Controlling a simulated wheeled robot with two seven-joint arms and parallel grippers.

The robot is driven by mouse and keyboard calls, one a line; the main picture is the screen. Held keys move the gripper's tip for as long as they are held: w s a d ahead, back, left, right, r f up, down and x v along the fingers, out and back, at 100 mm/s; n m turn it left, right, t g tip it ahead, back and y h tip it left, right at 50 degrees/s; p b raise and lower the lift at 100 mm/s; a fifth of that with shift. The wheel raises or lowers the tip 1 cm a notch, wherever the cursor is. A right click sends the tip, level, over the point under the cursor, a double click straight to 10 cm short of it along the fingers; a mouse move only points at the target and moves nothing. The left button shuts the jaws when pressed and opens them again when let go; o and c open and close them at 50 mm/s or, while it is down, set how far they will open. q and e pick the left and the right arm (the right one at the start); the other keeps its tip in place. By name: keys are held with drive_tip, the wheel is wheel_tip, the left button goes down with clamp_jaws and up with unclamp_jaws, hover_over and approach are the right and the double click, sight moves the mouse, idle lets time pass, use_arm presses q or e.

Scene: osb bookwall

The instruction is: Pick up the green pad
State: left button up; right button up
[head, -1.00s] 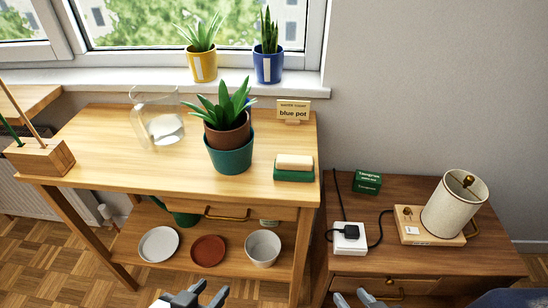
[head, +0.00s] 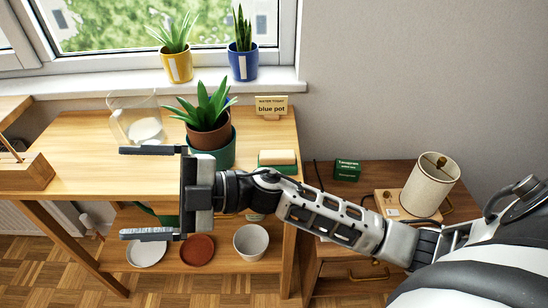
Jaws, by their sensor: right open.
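The green pad (head: 264,166) lies on the right part of the wooden table, with a cream block (head: 278,157) on top of it. The lower right of the pad is partly hidden by my right arm. My right gripper (head: 148,193) is open and empty, its fingers pointing left. In the picture it is left of the pad, in front of the table's front edge. It appears apart from the pad. My left gripper is not in view.
A potted plant (head: 208,137) in a teal pot stands left of the pad, with a glass jug (head: 136,122) further left. A "blue pot" sign (head: 271,106) stands behind. A lamp (head: 430,185) and green box (head: 347,170) are on the right cabinet.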

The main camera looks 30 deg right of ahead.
drive_tip(key=n+g+h, duration=0.2)
drive_tip(key=n+g, duration=0.4)
drive_tip(key=m+h+p, duration=0.2)
drive_tip(key=h, duration=1.6)
approach(278, 154)
drive_tip(key=f, duration=0.4)
drive_tip(key=shift+w+a+f, duration=0.1)
drive_tip(key=shift+w, duration=0.15)
drive_tip(key=shift+s+f+p, duration=0.1)
drive_tip(key=shift+f+p, duration=0.65)
drive_tip(key=shift+f, duration=2.45)
drive_tip(key=c, duration=0.8)
